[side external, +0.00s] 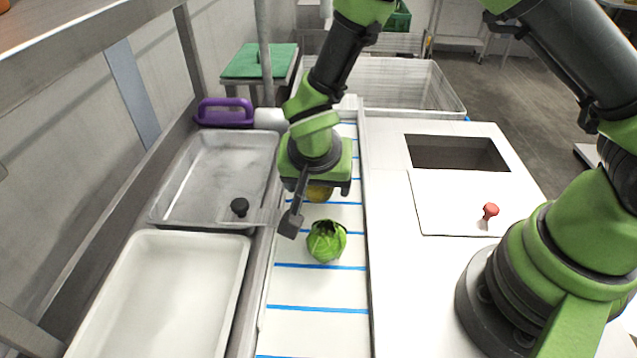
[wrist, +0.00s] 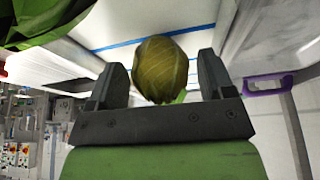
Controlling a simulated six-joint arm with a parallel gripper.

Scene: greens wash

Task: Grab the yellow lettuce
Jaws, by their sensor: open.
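The yellow lettuce (side external: 320,193) is a round yellow-brown head on the white belt with blue lines, partly hidden behind my gripper (side external: 318,207) in the side view. In the wrist view the yellow lettuce (wrist: 161,70) appears between the two dark fingers, with a gap on each side. My gripper is open and empty, pointing down over the belt. I cannot tell whether the fingers are level with the lettuce or still above it. A green lettuce (side external: 326,241) sits on the belt nearer the side camera; it also shows at the wrist view's upper left (wrist: 40,20).
A grey metal basin (side external: 190,205) with a black knob and a white tray (side external: 165,290) lie left of the belt. A purple-handled object (side external: 224,112) is behind the basin. On the right, a white counter has a dark opening (side external: 458,153) and a red-knobbed lid (side external: 450,200).

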